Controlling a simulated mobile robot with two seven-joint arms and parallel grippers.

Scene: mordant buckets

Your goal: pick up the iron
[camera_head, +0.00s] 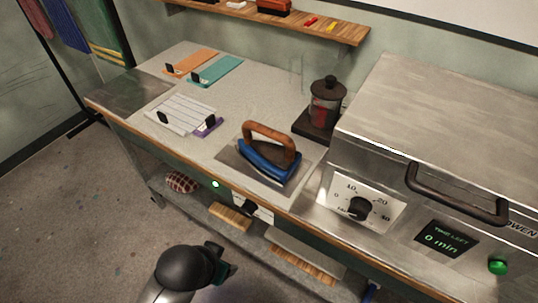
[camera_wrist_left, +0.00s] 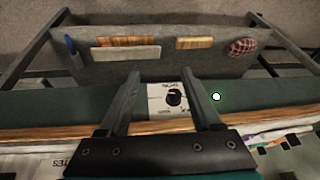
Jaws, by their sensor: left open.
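The iron (camera_head: 268,160) has a blue body and a brown wooden handle. In the head view it sits on a metal plate (camera_head: 235,160) at the front of the table, left of the oven. My left arm comes in at the bottom of the head view, in front of the table and short of the iron; its gripper is mostly hidden there. In the left wrist view my left gripper (camera_wrist_left: 161,82) is open, with nothing visible between its fingers. A dial (camera_wrist_left: 174,98) on the table's front shows beyond them. The iron is not seen in the wrist view. My right gripper is not in view.
The steel oven (camera_head: 440,120) stands right of the iron. A dark jar with a lid (camera_head: 326,105) stands behind it. Striped sheets (camera_head: 182,112) and coloured cards (camera_head: 215,71) lie to the left. A lower shelf (camera_head: 205,212) runs under the wooden front edge.

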